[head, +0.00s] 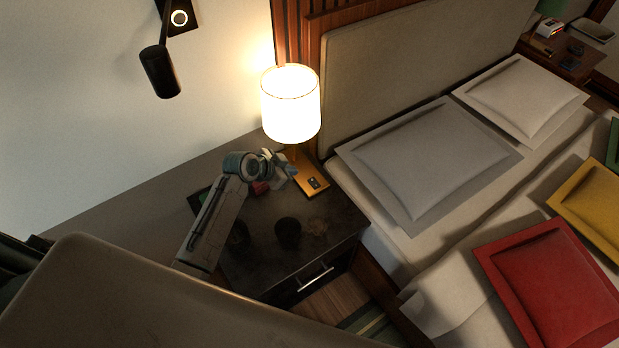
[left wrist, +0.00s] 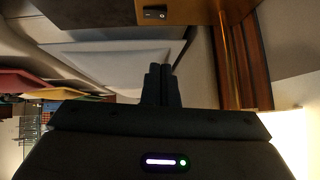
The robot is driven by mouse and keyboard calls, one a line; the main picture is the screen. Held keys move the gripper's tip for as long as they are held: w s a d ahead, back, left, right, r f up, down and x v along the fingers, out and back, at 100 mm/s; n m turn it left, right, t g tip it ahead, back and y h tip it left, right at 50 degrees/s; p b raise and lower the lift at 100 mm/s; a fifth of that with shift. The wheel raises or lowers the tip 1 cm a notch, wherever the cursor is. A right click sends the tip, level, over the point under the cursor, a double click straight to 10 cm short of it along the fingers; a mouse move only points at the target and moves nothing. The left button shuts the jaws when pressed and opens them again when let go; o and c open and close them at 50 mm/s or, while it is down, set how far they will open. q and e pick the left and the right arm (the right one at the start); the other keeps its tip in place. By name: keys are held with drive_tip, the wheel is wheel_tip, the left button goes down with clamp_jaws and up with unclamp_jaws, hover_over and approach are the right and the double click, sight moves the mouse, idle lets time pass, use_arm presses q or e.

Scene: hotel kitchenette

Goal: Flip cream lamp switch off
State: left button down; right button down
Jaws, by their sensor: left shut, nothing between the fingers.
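The cream lamp (head: 290,105) stands lit on the nightstand, its shade glowing. Its brass-coloured base (head: 306,172) carries a small dark switch (head: 314,183) on the front part. In the left wrist view the switch (left wrist: 155,12) shows at the top edge, on the base (left wrist: 200,10). My left gripper (head: 290,173) is beside the base, on its left, partly overlapping it in the head view. In the left wrist view the fingers (left wrist: 160,76) are together, empty, and apart from the switch. My right gripper is not in view.
Dark cups (head: 288,233) and a small brown item (head: 318,228) stand on the nightstand (head: 345,222) near its front. A red item (head: 260,187) lies under my left wrist. The bed with a grey pillow (head: 430,160) is on the right; a black wall lamp (head: 160,72) hangs upper left.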

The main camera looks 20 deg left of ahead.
use_arm(q)
drive_tip(key=p, duration=0.1)
hover_over(312, 180)
drive_tip(key=s, duration=0.2)
drive_tip(key=f, duration=0.6)
drive_tip(key=shift+s+a+f, duration=0.15)
drive_tip(key=shift+a+f, duration=0.1)
drive_tip(key=shift+a, duration=0.1)
drive_tip(key=f, duration=0.3)
drive_tip(key=shift+w+f+p, duration=0.1)
drive_tip(key=shift+w+p, duration=0.15)
drive_tip(key=shift+p, duration=0.05)
drive_tip(key=shift+a+f, duration=0.1)
drive_tip(key=shift+f, duration=0.55)
drive_tip(key=shift+a+f+b, duration=0.1)
drive_tip(key=shift+f+b, duration=0.25)
drive_tip(key=shift+b, duration=0.35)
drive_tip(key=shift+r, duration=0.2)
drive_tip(key=shift+p, duration=0.3)
